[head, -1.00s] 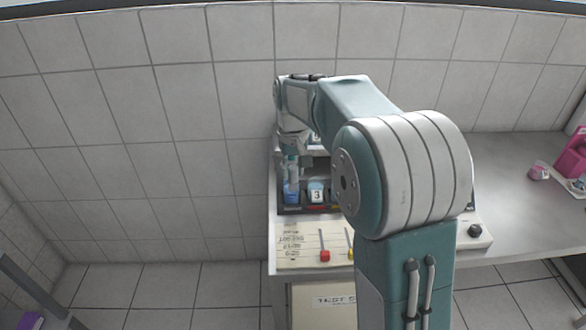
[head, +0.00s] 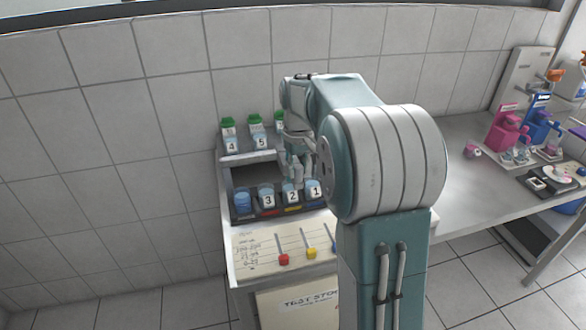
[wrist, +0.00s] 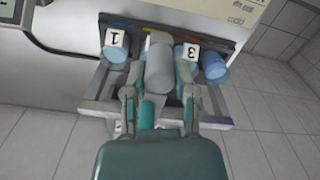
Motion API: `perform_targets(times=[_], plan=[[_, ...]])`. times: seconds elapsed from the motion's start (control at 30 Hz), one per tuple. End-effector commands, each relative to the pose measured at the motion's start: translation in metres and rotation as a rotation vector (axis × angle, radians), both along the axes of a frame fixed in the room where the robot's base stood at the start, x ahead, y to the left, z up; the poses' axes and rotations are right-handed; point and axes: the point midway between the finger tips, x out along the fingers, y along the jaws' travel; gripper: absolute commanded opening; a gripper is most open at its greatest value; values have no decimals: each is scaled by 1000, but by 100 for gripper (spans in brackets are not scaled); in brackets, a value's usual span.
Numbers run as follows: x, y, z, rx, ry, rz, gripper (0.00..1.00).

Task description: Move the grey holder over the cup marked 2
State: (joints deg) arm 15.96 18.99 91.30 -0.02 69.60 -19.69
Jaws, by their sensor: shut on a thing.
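The grey holder (wrist: 158,66) is a cylinder between my fingers in the wrist view. My gripper (wrist: 158,84) is shut on it. In the wrist view the holder lies between the cup marked 1 (wrist: 115,50) and the label 3 (wrist: 187,53), hiding the cup marked 2. In the head view my gripper (head: 298,170) is just above the cup marked 2 (head: 292,196), whose label shows. The cup marked 3 (head: 267,199) is to its left and the cup marked 1 (head: 314,190) to its right. I cannot tell the exact gap between holder and cup.
An unmarked blue cup (head: 243,203) stands at the row's left end. Green-capped bottles (head: 229,130) marked 4 and 5 stand on the shelf behind. Red (head: 284,260) and yellow (head: 311,253) sliders are on the front panel. Pink and blue bottles (head: 507,132) stand far right.

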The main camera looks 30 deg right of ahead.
Motion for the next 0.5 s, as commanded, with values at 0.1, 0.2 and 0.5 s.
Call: perform_targets(times=[0.1,0.2,0.5], plan=[[-1,1,-3,2,6,0,70],[-1,1,-2,2,5,0,70],[0,1,0,1,2,0,70]])
